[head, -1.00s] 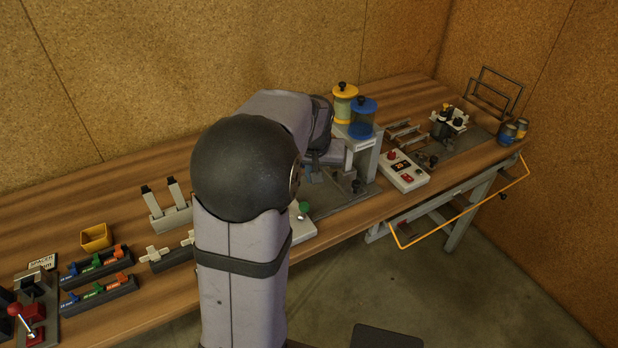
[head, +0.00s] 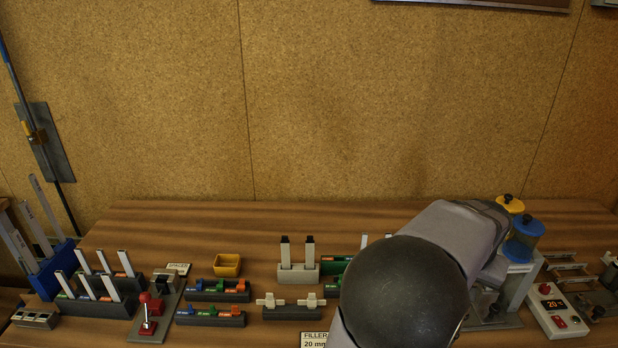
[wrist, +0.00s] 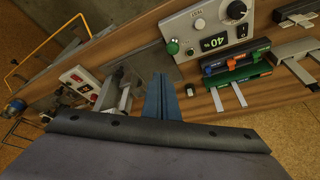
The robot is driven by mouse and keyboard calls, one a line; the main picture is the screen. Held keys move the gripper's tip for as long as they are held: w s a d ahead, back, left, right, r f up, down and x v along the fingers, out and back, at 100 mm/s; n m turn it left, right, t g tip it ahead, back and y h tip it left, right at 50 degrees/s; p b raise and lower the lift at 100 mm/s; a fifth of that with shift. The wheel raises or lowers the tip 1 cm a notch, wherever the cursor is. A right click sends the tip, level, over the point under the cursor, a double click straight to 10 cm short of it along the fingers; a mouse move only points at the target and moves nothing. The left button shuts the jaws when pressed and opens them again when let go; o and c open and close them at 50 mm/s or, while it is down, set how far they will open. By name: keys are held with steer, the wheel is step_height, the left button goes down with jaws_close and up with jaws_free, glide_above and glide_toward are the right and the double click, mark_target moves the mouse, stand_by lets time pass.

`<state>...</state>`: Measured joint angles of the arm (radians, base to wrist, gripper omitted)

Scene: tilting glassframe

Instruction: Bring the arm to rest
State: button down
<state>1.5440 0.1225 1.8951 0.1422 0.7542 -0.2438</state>
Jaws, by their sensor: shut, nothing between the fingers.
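My gripper shows in the wrist view (wrist: 162,98) as two blue-grey fingers close together, shut with nothing between them. It hangs above the bench near a grey fixture (wrist: 118,90) and a control box with a green button and a "40 %" display (wrist: 208,38). In the head view my arm reaches over the right part of the wooden bench (head: 150,235), and its dark round joint hides the gripper and part of the bench.
A white box with a red button (head: 556,310) lies further right. Racks of coloured pieces (head: 218,290), a yellow bin (head: 227,265) and a red-knobbed lever (head: 146,312) stand at left.

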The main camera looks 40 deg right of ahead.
steer(key=a+f+m+y, duration=0.1)
steer(key=a+f+y, duration=0.2)
steer(key=a+f, duration=0.75)
steer(key=w+a+n, duration=0.5)
steer(key=w+a, duration=0.1)
steer(key=a, duration=0.5)
steer(key=w+a+n, duration=0.6)
steer(key=a, duration=0.6)
steer(key=w+a+f+n+g+y, duration=0.1)
steer(key=w+a+n, duration=0.4)
steer(key=a, duration=0.6)
steer(key=shift+w+a+n, duration=0.25)
steer(key=shift+w+n, duration=0.15)
steer(key=shift+w, duration=0.25)
